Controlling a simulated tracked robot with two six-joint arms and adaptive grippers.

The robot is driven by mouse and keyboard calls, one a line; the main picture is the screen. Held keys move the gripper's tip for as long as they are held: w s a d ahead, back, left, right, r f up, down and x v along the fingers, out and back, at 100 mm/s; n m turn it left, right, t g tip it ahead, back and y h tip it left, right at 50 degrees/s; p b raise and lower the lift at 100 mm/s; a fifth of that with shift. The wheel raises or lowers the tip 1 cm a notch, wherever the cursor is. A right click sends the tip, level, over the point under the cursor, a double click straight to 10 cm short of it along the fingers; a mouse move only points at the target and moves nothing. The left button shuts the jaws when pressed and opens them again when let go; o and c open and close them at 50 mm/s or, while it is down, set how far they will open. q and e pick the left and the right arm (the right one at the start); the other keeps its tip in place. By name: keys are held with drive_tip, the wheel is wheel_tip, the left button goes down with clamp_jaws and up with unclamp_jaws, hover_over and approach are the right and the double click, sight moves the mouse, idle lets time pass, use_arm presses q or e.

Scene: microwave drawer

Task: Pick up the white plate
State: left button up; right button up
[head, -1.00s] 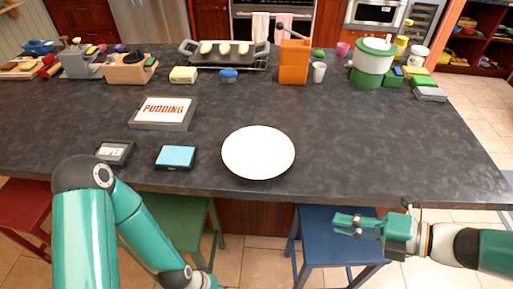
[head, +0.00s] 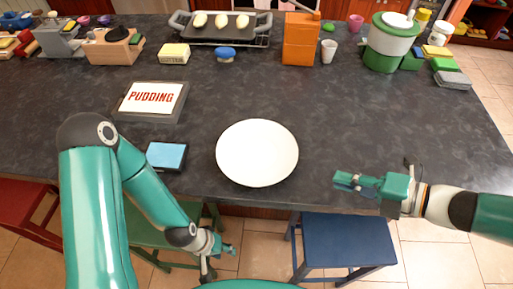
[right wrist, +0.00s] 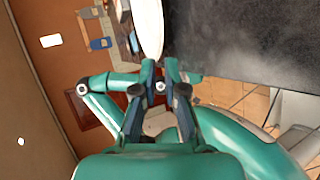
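The round white plate (head: 257,152) lies on the dark counter near its front edge in the head view. Part of it shows at the top of the right wrist view (right wrist: 150,24). My right gripper (head: 338,180) is to the right of the plate by the front edge, its fingers pointing left. It is apart from the plate; the right wrist view shows a gap between its fingertips (right wrist: 160,68), with nothing held. My left gripper (head: 231,249) hangs low in front of the counter, below the plate in the picture; its finger opening is too small to judge.
A PUDDING sign (head: 151,98) and a blue-screened tablet (head: 167,156) lie left of the plate. A blue stool (head: 342,240) stands below the front edge. An orange block (head: 301,40) and a green-white pot (head: 389,43) stand farther back. Counter behind the plate is clear.

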approach(291, 167)
drive_tip(key=x, duration=0.4)
drive_tip(key=shift+a+b, duration=0.3)
drive_tip(key=shift+a, duration=0.1)
drive_tip(key=shift+p+x, duration=0.3)
drive_tip(key=shift+x, duration=2.35)
drive_tip(key=shift+w+d+f, duration=0.1)
drive_tip(key=shift+w, duration=0.05)
clamp_jaws()
